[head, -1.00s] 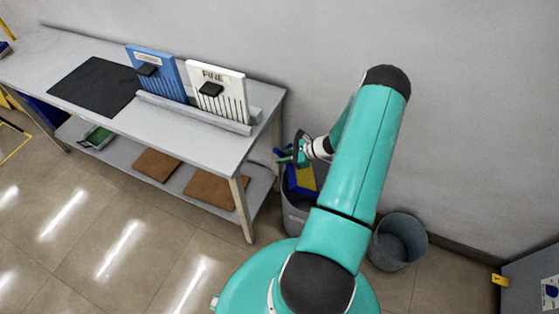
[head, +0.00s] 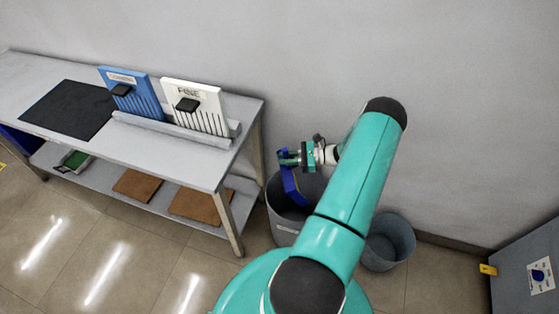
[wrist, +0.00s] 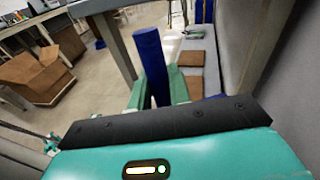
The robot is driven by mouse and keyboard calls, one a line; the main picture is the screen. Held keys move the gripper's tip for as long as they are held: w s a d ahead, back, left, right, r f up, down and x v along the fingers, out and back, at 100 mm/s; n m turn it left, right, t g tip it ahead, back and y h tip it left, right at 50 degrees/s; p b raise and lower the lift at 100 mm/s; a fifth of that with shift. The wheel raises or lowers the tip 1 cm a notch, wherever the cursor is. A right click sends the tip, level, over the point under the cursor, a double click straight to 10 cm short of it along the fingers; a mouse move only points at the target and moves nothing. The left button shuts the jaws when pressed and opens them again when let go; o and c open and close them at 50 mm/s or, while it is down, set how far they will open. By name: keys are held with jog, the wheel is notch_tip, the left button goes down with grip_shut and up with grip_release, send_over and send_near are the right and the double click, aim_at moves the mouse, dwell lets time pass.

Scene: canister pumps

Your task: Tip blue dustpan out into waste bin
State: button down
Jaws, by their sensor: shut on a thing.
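The blue dustpan (head: 291,186) hangs steeply tilted from my gripper (head: 290,158) at the mouth of a grey bin (head: 283,226) with a small label, beside the bench's right end. In the wrist view, the green fingers (wrist: 156,94) are shut on the dustpan's blue handle (wrist: 151,50), which stands up between them. The pan's lower part is at or inside the bin's rim; I cannot tell whether it touches. What lies in the pan or in the bin is hidden.
A second grey bin (head: 388,243) stands right of my arm, against the wall. The bench (head: 190,158) carries a blue panel (head: 130,95), a white panel (head: 194,106) and a dark mat (head: 68,110). A grey cabinet (head: 520,285) is at far right. Floor in front is clear.

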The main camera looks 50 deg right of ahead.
jog(key=s+d+r+t+y, duration=0.2)
jog(key=s+d+t, duration=0.1)
jog(key=s+d, duration=0.1)
jog(key=shift+d+r+m, duration=0.2)
jog(key=shift+d+m, duration=0.2)
jog(key=shift+d, duration=0.15)
jog(key=shift+w, duration=0.1)
